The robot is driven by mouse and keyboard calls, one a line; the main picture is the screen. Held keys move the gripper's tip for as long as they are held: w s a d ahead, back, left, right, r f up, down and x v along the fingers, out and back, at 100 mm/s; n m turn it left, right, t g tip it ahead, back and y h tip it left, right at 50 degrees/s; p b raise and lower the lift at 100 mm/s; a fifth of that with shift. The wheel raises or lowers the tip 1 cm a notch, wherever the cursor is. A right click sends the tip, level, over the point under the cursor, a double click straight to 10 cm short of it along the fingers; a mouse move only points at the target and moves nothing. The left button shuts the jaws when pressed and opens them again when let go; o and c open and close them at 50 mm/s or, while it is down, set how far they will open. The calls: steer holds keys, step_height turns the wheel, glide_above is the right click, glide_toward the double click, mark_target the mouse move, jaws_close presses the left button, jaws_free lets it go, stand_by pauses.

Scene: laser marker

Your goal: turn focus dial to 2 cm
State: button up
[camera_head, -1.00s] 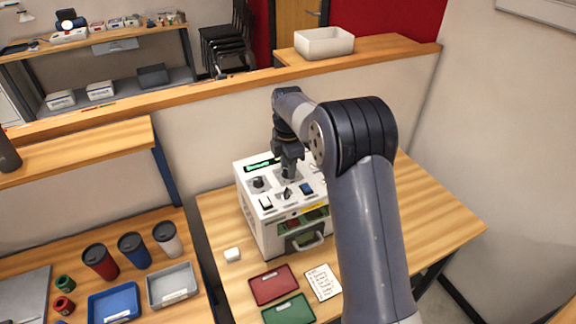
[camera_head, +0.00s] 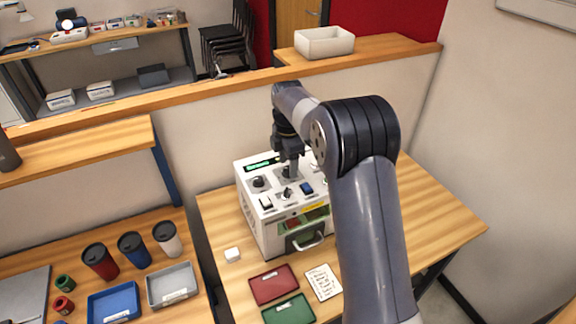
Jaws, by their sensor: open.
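The laser marker (camera_head: 262,222) is a white box on the wooden table, with a lit green display (camera_head: 262,164) at the back of its sloped top panel. The panel holds a black dial (camera_head: 258,182) at the left, another dark dial (camera_head: 287,193) near the middle, a black switch (camera_head: 266,203) and a blue switch (camera_head: 306,188). I cannot read which dial is the focus dial or its setting. My gripper (camera_head: 288,172) points down over the back middle of the panel, its fingers open. Whatever lies directly beneath the fingertips is partly hidden, and contact cannot be told.
In front of the marker lie a red tray (camera_head: 272,284), a green tray (camera_head: 289,310) and a written note (camera_head: 323,282). A small white block (camera_head: 232,255) sits left of it. Cups (camera_head: 100,262) and bins stand on the left bench. A partition wall rises behind.

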mark_target(288, 169)
step_height(288, 169, up, 10)
steer(key=b, duration=0.1)
steer(key=shift+f, duration=0.2)
step_height(288, 169, down, 11)
steer(key=shift+p, duration=0.75)
steer(key=shift+m, duration=0.3)
steer(key=shift+r, duration=0.15)
